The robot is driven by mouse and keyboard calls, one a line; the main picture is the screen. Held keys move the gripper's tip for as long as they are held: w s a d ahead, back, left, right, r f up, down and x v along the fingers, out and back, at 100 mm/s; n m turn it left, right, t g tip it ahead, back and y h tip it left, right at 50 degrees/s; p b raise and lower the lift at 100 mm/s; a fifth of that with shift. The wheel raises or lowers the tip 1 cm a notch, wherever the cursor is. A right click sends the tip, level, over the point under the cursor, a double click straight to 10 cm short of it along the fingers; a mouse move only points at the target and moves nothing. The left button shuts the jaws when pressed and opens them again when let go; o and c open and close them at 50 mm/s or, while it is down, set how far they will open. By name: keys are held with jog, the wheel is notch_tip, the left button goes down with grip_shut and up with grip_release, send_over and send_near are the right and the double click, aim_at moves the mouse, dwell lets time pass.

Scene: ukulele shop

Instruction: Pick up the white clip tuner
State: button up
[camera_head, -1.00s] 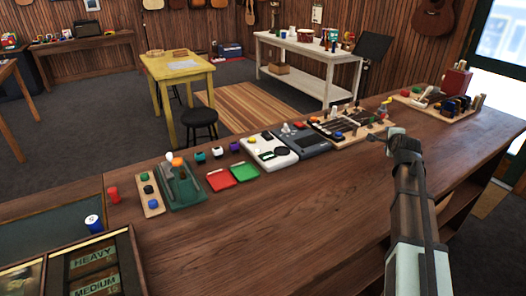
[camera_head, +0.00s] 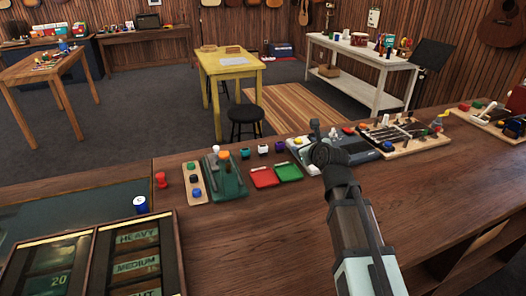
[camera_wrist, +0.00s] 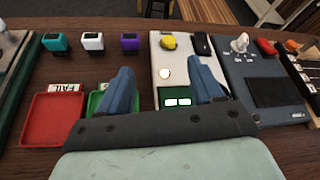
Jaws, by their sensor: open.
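The white clip tuner (camera_head: 263,149) stands on the wooden counter between a teal tuner (camera_head: 245,153) and a purple tuner (camera_head: 279,147). In the wrist view the white tuner (camera_wrist: 93,41) is upright, left of and beyond my left finger, with clear gaps to the teal tuner (camera_wrist: 55,42) and purple tuner (camera_wrist: 130,43). My gripper (camera_wrist: 161,72) is open and empty, its two blue-grey fingers apart over the green tray and the white device. In the head view my gripper (camera_head: 317,132) is right of the tuners, and its fingers are hard to make out.
A red tray (camera_wrist: 52,120) and a green tray (camera_wrist: 105,103) lie nearer than the tuners. A white device (camera_wrist: 170,66) and a dark grey device (camera_wrist: 262,85) lie right of them. A dark green stand (camera_head: 227,178) is left. The counter's front part (camera_head: 260,235) is clear.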

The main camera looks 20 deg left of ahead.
jog(key=m+g+y, duration=0.1)
jog(key=m+y, duration=0.1)
send_near(263, 145)
jog(key=x, duration=0.3)
jog(key=shift+w+a, duration=0.1)
jog(key=shift+a, duration=0.4)
jog(key=shift+f+x, duration=0.1)
jog(key=shift+x, duration=1.4)
jog(key=shift+f+x, duration=0.15)
jog(key=shift+x, duration=1.3)
jog(key=shift+d, duration=0.2)
jog(key=c, duration=1)
jog(key=shift+c, duration=0.2)
jog(key=shift+r, duration=0.1)
